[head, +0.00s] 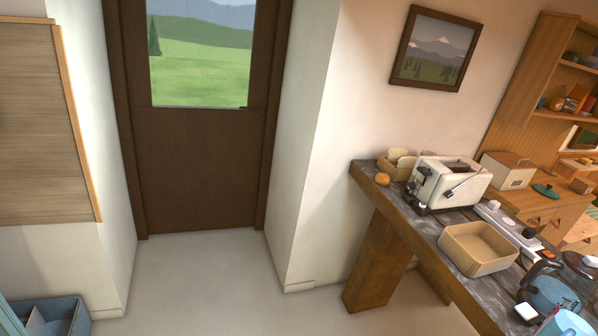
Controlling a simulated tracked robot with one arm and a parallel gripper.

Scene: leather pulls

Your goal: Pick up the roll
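A small round orange-brown object (382,179), which looks like the roll, rests on the far left end of the dark-topped wooden counter (415,222). It sits just in front of a tan basket (388,163) holding pale pieces that may be bread slices. At this size I cannot be sure that it is a bread roll. My gripper does not show in the head view.
Right of the roll stands a white toaster (452,184). An empty tan tray (478,249), a power strip (512,232) and a blue kettle-like vessel (552,292) lie further along. A blue bin (50,318) is bottom left. Floor (210,285) before the brown door (198,165) is clear.

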